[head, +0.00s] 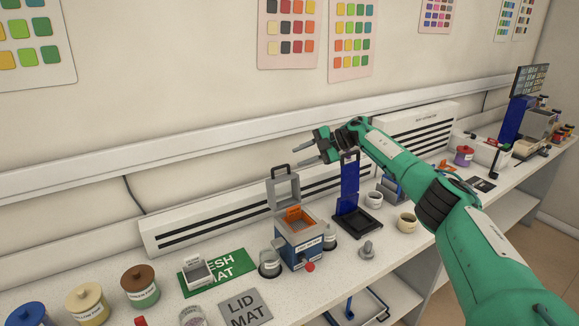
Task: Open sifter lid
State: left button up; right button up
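A blue-and-grey box (298,251) with a front label too small to read stands on the bench and seems to be the sifter. Its top is open, with an orange part (297,217) showing inside. A grey lid-like frame (284,190) with a black handle stands upright at its back edge. My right gripper (301,154) is open and empty, above and behind the box near the wall, apart from the frame. Its fingers point left. My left gripper is not in view.
A blue stand (349,185) rises under my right wrist. Cups (407,222) stand to its right. A green mat (232,263) carries a small grey box (197,276). A grey lid mat (258,307) lies in front. Lidded jars (140,287) stand at left.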

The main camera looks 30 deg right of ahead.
jog(key=b+v, duration=0.1)
jog(key=v, duration=0.6)
jog(key=shift+b, duration=0.4)
